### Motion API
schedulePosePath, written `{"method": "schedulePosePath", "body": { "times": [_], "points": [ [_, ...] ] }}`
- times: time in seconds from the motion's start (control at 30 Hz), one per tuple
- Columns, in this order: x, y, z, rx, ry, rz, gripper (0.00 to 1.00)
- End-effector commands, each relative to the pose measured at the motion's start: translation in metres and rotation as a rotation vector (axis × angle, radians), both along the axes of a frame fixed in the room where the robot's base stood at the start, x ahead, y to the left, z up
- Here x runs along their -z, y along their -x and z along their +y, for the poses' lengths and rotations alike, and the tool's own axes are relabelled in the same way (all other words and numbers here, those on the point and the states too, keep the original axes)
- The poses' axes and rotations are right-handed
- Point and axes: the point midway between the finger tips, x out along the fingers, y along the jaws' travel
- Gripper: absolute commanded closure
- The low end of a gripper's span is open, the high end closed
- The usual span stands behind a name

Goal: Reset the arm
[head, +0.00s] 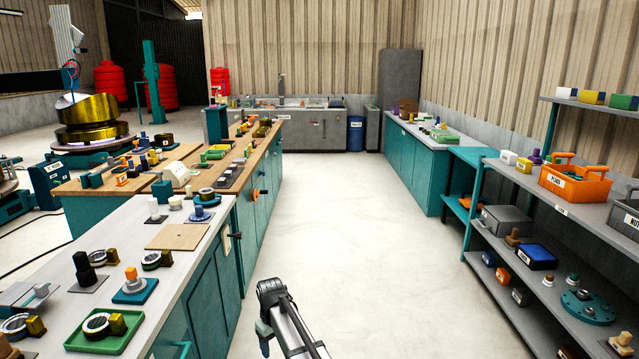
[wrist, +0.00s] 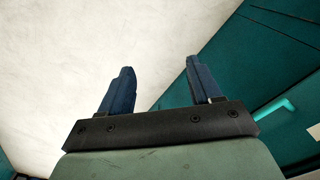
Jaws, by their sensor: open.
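My gripper (wrist: 158,72) shows in the wrist view with its two dark blue fingers spread apart and nothing between them. Beyond the fingers are the pale floor and a teal cabinet front. In the head view my arm rises from the bottom centre over the aisle floor, beside the left bench. The fingers cannot be made out clearly there.
The left bench (head: 205,232) carries several small parts, gauges and a green tray (head: 104,331). Its teal front (wrist: 245,85) is close to my gripper. A grey shelf rack (head: 520,190) with bins stands at right. The aisle floor (head: 350,220) is clear.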

Motion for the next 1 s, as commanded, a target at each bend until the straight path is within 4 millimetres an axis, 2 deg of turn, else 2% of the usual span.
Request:
{"method": "schedulePosePath", "body": {
  "times": [0.03, 0.1, 0.3, 0.43, 0.6, 0.8, 0.87, 1.0],
  "points": [
    [0.014, 0.016, -0.036, 0.059, 0.002, 0.004, 0.36],
    [0.029, 0.029, -0.073, 0.137, 0.001, 0.003, 0.36],
    [0.066, 0.076, -0.171, 0.36, 0.001, 0.003, 0.36],
    [0.083, 0.109, -0.221, 0.491, 0.0, 0.001, 0.36],
    [0.097, 0.145, -0.264, 0.617, -0.001, 0.001, 0.36],
    [0.107, 0.182, -0.3, 0.737, -0.001, 0.0, 0.36],
    [0.111, 0.192, -0.308, 0.768, 0.0, 0.001, 0.36],
    [0.132, 0.202, -0.305, 0.758, 0.015, 0.042, 0.36]
  ]
}}
